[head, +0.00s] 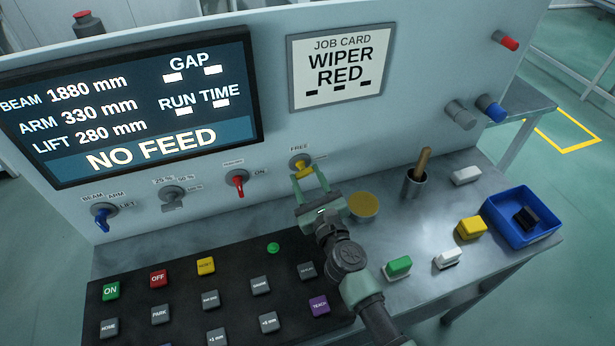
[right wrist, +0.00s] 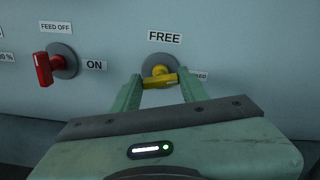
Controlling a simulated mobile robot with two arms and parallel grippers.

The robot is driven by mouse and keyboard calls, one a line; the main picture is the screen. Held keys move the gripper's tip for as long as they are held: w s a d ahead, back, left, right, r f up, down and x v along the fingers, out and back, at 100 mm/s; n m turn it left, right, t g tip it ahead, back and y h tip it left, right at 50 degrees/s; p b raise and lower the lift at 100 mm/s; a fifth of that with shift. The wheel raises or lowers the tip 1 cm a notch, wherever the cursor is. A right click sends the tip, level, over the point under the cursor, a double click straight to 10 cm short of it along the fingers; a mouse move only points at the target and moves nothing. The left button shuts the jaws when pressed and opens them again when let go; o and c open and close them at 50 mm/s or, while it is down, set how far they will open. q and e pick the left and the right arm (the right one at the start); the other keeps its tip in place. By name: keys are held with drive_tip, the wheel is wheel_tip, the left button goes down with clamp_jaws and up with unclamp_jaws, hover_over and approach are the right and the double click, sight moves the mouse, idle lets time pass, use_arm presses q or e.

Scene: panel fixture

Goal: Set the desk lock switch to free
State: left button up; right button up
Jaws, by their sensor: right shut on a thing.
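The desk lock switch is a yellow handle on a round grey base (head: 299,162) on the upright panel. In the right wrist view the yellow handle (right wrist: 158,81) lies roughly level between my fingertips. A FREE label (right wrist: 164,37) is above it. A label at its right, ending in "KED", is partly hidden by a finger. Which end of the handle is the pointer I cannot tell. My right gripper (head: 308,179) is shut on the handle, and its fingers also show in the right wrist view (right wrist: 158,88). My left gripper is not in view.
A red switch (head: 238,181) sits left of the yellow one, with grey and blue switches farther left. Below is a black button board (head: 235,310). A round yellow-topped dish (head: 363,205), a cup (head: 414,186) and a blue bin (head: 492,212) stand right of my arm.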

drive_tip(key=n+p, duration=0.1)
drive_tip(key=n, duration=0.6)
drive_tip(key=shift+a+f, duration=0.1)
drive_tip(key=n+p, duration=0.1)
drive_tip(key=n, duration=0.3)
drive_tip(key=shift+s+f, duration=0.1)
drive_tip(key=shift+f+n, duration=0.1)
drive_tip(key=shift+n, duration=1.7)
drive_tip(key=shift+p, duration=0.3)
drive_tip(key=o, duration=1.4)
drive_tip(key=shift+s, duration=0.1)
